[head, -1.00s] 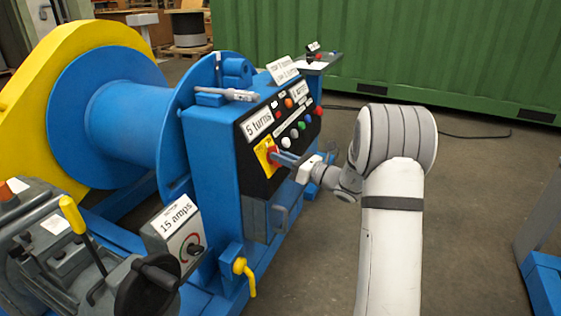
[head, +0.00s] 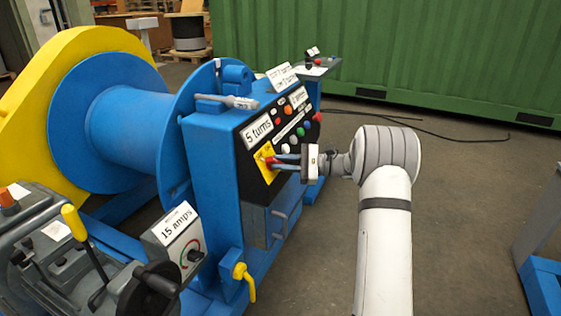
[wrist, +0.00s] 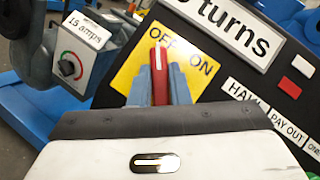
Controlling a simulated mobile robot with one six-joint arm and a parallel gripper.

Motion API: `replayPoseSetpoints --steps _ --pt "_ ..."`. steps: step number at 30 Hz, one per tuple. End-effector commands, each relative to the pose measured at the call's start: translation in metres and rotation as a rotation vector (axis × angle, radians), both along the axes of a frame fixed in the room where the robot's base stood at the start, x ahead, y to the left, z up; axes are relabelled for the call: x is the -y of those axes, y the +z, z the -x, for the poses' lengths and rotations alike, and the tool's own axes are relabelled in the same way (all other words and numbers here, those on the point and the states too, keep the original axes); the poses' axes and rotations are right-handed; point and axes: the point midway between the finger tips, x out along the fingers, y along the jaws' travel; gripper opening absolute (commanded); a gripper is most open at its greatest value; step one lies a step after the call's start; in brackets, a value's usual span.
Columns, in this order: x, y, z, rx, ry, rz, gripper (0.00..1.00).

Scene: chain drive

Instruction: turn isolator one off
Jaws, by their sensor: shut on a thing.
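The isolator is a red handle (wrist: 158,75) on a yellow plate (wrist: 129,68) marked OFF and ON in the wrist view. The plate also shows on the dark panel in the head view (head: 263,166). My gripper (wrist: 160,82) is shut on the red handle, with one blue-grey finger on each side. In the wrist view the handle's far end is by the word OFF and partly covers it; ON is to its right. The handle's lower part is hidden by my gripper. The head view shows my gripper (head: 275,161) reaching the panel from the right.
A "5 turns" display (head: 257,131) and several coloured buttons sit close by on the panel. Below are a grey box with a handle (head: 260,222) and a "15 amps" box (head: 177,238). Open floor lies to the right, before a green container (head: 420,60).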

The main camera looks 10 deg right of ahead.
Motion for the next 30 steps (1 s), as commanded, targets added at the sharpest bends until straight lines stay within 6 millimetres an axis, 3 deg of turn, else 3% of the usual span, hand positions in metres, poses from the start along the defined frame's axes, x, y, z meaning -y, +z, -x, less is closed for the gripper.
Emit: replayPoseSetpoints --steps 24,25,30 --pt "0.0037 0.0010 -0.0023 0.088 0.041 0.065 0.00" --pt "0.0037 0.0010 -0.0022 0.088 0.041 0.065 0.18" --pt "0.0026 0.0010 -0.0017 0.088 0.046 0.064 0.32"
